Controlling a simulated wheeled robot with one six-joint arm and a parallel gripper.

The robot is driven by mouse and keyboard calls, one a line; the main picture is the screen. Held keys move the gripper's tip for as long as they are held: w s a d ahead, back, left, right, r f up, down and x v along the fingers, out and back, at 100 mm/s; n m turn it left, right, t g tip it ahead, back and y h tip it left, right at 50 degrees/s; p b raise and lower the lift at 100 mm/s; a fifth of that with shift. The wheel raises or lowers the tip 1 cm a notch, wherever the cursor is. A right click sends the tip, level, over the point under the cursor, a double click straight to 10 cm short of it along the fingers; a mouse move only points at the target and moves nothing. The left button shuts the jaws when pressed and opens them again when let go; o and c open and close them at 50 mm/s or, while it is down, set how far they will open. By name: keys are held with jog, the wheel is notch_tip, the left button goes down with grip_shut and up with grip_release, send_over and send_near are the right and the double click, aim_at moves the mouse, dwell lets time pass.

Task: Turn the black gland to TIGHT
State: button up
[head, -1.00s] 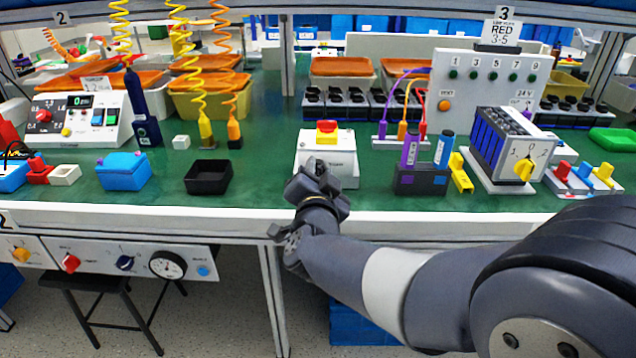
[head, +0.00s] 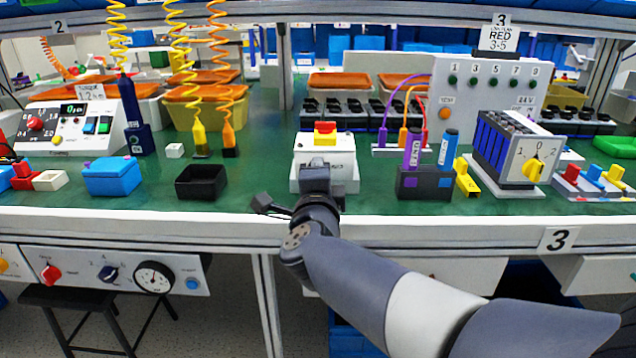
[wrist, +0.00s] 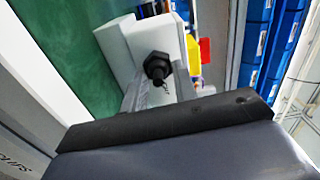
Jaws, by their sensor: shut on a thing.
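The black gland (wrist: 157,66) is a dark hexagonal nut with a stub. It sits on the front face of a white box (head: 310,145) that has a red button on a yellow base (head: 324,134) on top. The box also shows in the wrist view (wrist: 120,45). My gripper (head: 316,168) is at the front of the box and hides the gland in the head view. In the wrist view, my gripper's grey fingers (wrist: 160,88) flank the gland and are shut on it. The marks around the gland are too small or hidden to read.
A black bin (head: 203,181) and a blue box (head: 112,176) stand on the green bench to the left. A dark holder (head: 424,183) with purple and blue cylinders stands to the right.

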jog(key=shift+m, duration=0.5)
jog(key=o, duration=1)
jog(key=shift+c, duration=0.2)
jog(key=s+p, duration=0.2)
jog(key=s, duration=0.8)
jog(key=shift+s+a+p, duration=0.2)
jog(key=shift+s+p, duration=0.2)
jog(key=shift+w, duration=0.15)
